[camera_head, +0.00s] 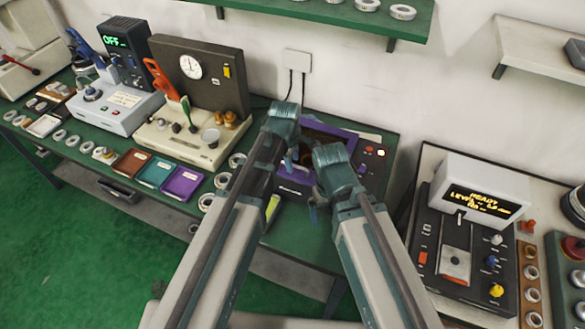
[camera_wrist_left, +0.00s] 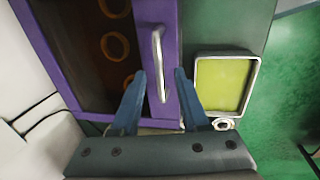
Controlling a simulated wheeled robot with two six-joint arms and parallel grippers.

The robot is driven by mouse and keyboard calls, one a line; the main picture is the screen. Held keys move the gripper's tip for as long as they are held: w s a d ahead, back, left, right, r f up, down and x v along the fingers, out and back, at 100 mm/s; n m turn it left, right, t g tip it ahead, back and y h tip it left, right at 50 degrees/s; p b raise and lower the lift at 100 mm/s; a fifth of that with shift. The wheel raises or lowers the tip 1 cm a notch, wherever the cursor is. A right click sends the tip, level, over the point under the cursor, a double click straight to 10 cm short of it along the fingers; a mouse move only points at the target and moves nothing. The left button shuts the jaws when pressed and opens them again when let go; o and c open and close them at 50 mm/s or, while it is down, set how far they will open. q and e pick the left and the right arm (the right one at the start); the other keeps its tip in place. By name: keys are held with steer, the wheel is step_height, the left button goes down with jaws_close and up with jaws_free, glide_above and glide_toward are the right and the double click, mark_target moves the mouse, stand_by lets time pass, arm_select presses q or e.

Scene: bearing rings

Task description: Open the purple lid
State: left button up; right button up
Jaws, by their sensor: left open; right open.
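The purple lid (camera_head: 334,130) is a purple frame around a dark window, on a dark machine on the green bench. My arms hide much of it in the head view. In the left wrist view the lid (camera_wrist_left: 168,112) carries a silver bar handle (camera_wrist_left: 157,45), and orange rings show through its window. My left gripper (camera_head: 290,160) is over the lid. In its wrist view the open fingers (camera_wrist_left: 160,80) stand on either side of the handle's near end; contact cannot be told. My right gripper (camera_head: 325,195) is open and empty to the right, near the machine's front.
A yellow-green pad in a grey frame (camera_wrist_left: 222,84) and a loose ring (camera_wrist_left: 223,124) lie beside the lid. Several rings and the brown (camera_head: 131,162), teal (camera_head: 156,172) and purple trays (camera_head: 182,182) are to the left. A control console (camera_head: 470,225) stands right.

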arm_select(q)
steer(key=shift+f, duration=0.2)
jaws_close()
stand_by(1.4)
